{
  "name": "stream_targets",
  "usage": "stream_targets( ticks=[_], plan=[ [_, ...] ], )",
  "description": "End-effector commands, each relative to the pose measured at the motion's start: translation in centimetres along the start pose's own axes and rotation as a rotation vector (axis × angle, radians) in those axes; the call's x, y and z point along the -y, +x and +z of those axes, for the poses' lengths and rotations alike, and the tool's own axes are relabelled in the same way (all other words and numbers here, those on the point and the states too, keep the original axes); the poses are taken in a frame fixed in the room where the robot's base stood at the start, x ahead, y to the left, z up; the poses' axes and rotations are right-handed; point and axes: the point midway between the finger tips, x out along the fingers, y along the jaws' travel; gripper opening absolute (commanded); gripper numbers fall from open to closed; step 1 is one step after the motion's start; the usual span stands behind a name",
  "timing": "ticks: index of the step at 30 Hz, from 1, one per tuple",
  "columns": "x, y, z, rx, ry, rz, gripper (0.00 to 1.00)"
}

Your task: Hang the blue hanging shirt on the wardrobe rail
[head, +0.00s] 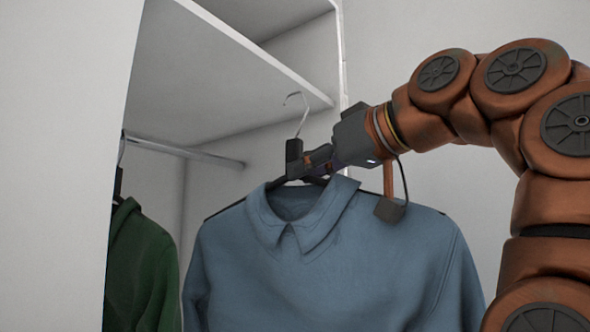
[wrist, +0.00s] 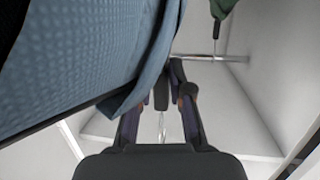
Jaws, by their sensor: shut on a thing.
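The blue shirt (head: 330,265) hangs on a dark hanger with a metal hook (head: 297,112) in the head view. My gripper (head: 300,168) is shut on the hanger's neck, just above the collar. The hook stands upright above the gripper and is apart from the rail. The wardrobe rail (head: 190,153) runs below the shelf, behind and to the left of the hook. In the wrist view, my gripper (wrist: 160,105) shows with the shirt cloth (wrist: 80,60) filling the upper left, and the rail (wrist: 205,57) lies beyond the fingertips.
A green shirt (head: 138,268) hangs at the left end of the rail; part of it shows in the wrist view (wrist: 222,8). A white shelf (head: 215,75) is above the rail. A white wall panel (head: 60,160) covers the left. The visible rail right of the green shirt is bare.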

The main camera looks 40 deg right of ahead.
Motion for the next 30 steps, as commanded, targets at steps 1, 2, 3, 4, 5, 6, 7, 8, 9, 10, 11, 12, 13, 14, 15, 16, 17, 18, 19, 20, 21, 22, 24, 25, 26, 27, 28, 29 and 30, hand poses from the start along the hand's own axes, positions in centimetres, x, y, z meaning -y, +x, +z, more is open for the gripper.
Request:
stream_targets(
  ticks=[1, 2, 3, 4, 5, 6, 7, 8, 9, 10, 11, 12, 13, 14, 15, 16, 17, 18, 19, 20, 21, 22, 24, 25, 26, 27, 28, 29, 30],
  plan=[
    [-0.1, -0.6, -0.1, -0.004, 0.0, 0.001, 0.0],
    [-0.1, -0.9, 0.0, -0.004, 0.0, 0.001, 0.0],
    [-0.2, -1.3, 0.0, -0.005, -0.001, 0.001, 0.0],
    [-0.3, -1.6, 0.1, -0.005, -0.001, 0.001, 0.0],
    [-0.3, -1.9, 0.1, -0.006, -0.001, 0.001, 0.0],
    [-0.4, -2.3, 0.2, -0.006, -0.001, 0.001, 0.0],
    [-0.4, -2.5, 0.3, -0.006, -0.001, 0.002, 0.0],
    [-0.4, -2.8, 0.3, -0.006, -0.001, 0.002, 0.0],
    [-0.5, -3.2, 0.4, -0.006, 0.0, 0.002, 0.0],
    [-0.6, -3.5, 0.5, -0.005, 0.0, 0.002, 0.0],
    [-0.6, -3.8, 0.5, -0.005, 0.0, 0.002, 0.0],
    [-0.6, -4.1, 0.6, -0.004, -0.001, 0.002, 0.0],
    [-0.7, -4.4, 0.7, -0.004, -0.001, 0.001, 0.0],
    [-0.7, -4.6, 0.7, -0.003, -0.001, 0.001, 0.0],
    [-0.8, -5.0, 0.8, -0.003, -0.001, 0.001, 0.0],
    [-0.8, -5.2, 0.9, -0.003, -0.001, 0.001, 0.0],
    [-0.9, -5.5, 0.9, -0.002, -0.001, 0.001, 0.0],
    [-0.9, -5.9, 1.0, -0.002, -0.002, 0.001, 0.0],
    [-1.0, -6.1, 1.0, -0.002, -0.002, 0.001, 0.0],
    [-1.0, -6.4, 1.1, -0.002, -0.001, 0.001, 0.0],
    [-1.1, -6.8, 1.2, -0.002, -0.001, 0.001, 0.0],
    [-1.2, -7.0, 1.2, -0.002, 0.0, 0.001, 0.0],
    [-1.3, -7.8, 1.4, -0.003, 0.0, 0.001, 0.0],
    [-1.4, -8.1, 1.4, -0.004, 0.0, 0.001, 0.0],
    [-1.4, -8.3, 1.5, -0.004, 0.0, 0.001, 0.0],
    [-1.4, -8.7, 1.5, -0.004, 0.0, 0.001, 0.0],
    [-1.5, -9.0, 1.6, -0.005, 0.0, 0.001, 0.0],
    [-1.6, -9.3, 1.6, -0.005, 0.0, 0.001, 0.0],
    [-1.6, -9.6, 1.7, -0.005, -0.001, 0.001, 0.0]
  ],
)
